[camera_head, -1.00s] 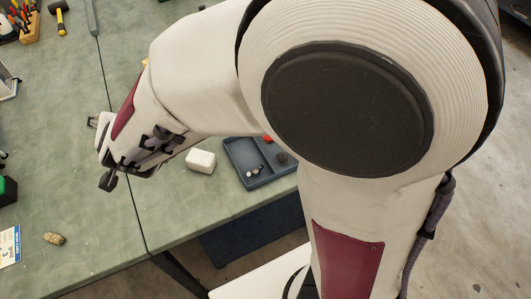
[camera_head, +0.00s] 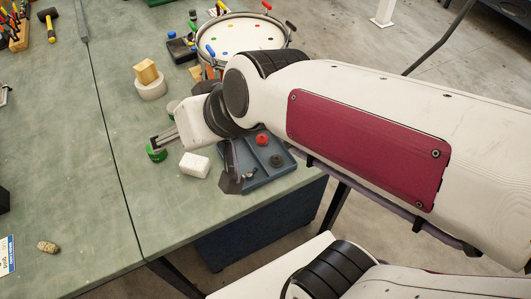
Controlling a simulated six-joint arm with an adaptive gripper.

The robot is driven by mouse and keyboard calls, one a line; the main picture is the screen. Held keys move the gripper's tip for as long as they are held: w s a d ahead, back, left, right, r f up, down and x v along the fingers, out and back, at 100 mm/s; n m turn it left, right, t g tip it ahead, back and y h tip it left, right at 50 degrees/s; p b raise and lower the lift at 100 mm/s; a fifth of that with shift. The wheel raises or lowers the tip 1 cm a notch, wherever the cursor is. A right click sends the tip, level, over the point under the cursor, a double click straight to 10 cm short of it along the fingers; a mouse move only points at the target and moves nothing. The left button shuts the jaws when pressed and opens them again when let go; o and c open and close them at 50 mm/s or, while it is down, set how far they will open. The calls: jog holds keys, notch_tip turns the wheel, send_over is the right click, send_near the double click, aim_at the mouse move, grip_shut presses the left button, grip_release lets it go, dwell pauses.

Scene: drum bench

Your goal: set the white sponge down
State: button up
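The white sponge (camera_head: 195,165) is a small pale block that lies on the green bench top, just left of the blue-grey tray. A dark part hangs below my wrist in front of the tray's left side. The sponge stands clear of the fingers.
The divided tray (camera_head: 262,180) holds a red knob (camera_head: 262,139) and a dark knob (camera_head: 277,160). A green-topped round thing (camera_head: 157,153) is by my fingers. A wooden block (camera_head: 146,71) sits on a white roll (camera_head: 151,88). A drum (camera_head: 240,32) stands behind. The left bench is mostly clear.

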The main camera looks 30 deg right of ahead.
jog(key=s+d+f+g+h, duration=0.1)
jog(key=s+d+h, duration=0.2)
jog(key=s+d, duration=0.7)
jog(key=shift+d+f+g, duration=0.15)
jog(key=shift+f+g, duration=0.2)
jog(key=shift+g, duration=0.05)
dwell(0.6)
